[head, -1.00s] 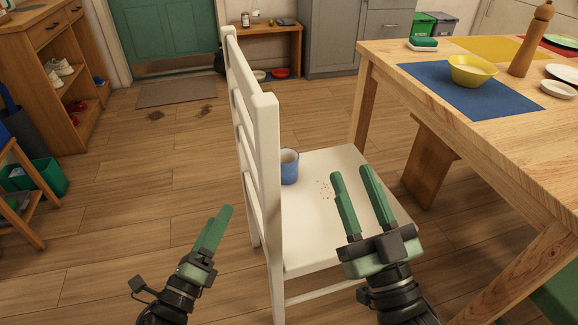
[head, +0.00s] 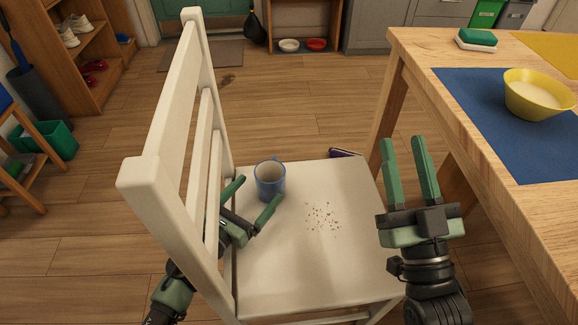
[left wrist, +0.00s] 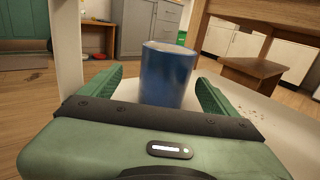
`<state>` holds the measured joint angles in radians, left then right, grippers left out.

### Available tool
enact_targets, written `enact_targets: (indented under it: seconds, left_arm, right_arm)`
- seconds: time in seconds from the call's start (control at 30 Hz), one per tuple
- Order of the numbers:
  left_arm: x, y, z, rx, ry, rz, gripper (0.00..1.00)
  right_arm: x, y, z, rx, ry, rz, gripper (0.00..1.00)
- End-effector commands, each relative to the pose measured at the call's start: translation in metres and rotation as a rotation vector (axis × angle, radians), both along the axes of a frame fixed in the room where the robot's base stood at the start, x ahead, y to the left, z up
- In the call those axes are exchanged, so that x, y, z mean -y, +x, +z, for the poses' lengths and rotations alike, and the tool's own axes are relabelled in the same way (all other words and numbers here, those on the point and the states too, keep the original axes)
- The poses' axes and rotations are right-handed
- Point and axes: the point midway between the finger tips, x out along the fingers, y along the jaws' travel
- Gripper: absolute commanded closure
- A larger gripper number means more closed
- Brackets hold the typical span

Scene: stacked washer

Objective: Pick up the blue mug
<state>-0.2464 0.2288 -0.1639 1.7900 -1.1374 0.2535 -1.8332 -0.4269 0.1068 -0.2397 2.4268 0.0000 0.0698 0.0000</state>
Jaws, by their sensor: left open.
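The blue mug (head: 270,182) stands upright on the white chair's seat (head: 300,270), near the backrest. My left gripper (head: 256,195) reaches past the backrest and is open, its fingertips close to the mug. In the left wrist view the mug (left wrist: 167,75) stands ahead between the two open green fingers (left wrist: 160,85), with a gap on each side; its base is hidden behind the gripper body. My right gripper (head: 405,155) is open and empty, to the right of the seat beside the table.
The chair's backrest (head: 165,130) stands between my left arm and the seat. Dark crumbs (head: 323,218) lie on the seat. The wooden table (head: 440,130) at the right holds a yellow bowl (head: 538,97) on a blue mat (head: 490,115). A dark object (head: 345,153) shows behind the seat.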

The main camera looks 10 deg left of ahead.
Motion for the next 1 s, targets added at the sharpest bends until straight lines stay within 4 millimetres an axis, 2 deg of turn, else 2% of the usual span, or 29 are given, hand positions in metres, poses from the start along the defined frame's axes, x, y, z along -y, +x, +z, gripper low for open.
enact_targets:
  seconds: [0.23, 0.7, 1.0]
  left_arm:
    - [0.005, 0.009, 0.0, 0.001, 0.002, -0.001, 0.1]
    - [0.037, 0.061, -0.001, 0.001, 0.0, -0.001, 0.1]
    - [0.04, 0.067, -0.001, -0.001, 0.0, 0.0, 0.1]
  right_arm:
    - [0.0, 0.001, -0.001, -0.007, -0.002, 0.0, 0.64]
    - [0.0, -0.001, 0.002, 0.011, 0.004, 0.0, 0.64]
    - [0.0, -0.002, 0.002, 0.016, 0.005, 0.001, 0.64]
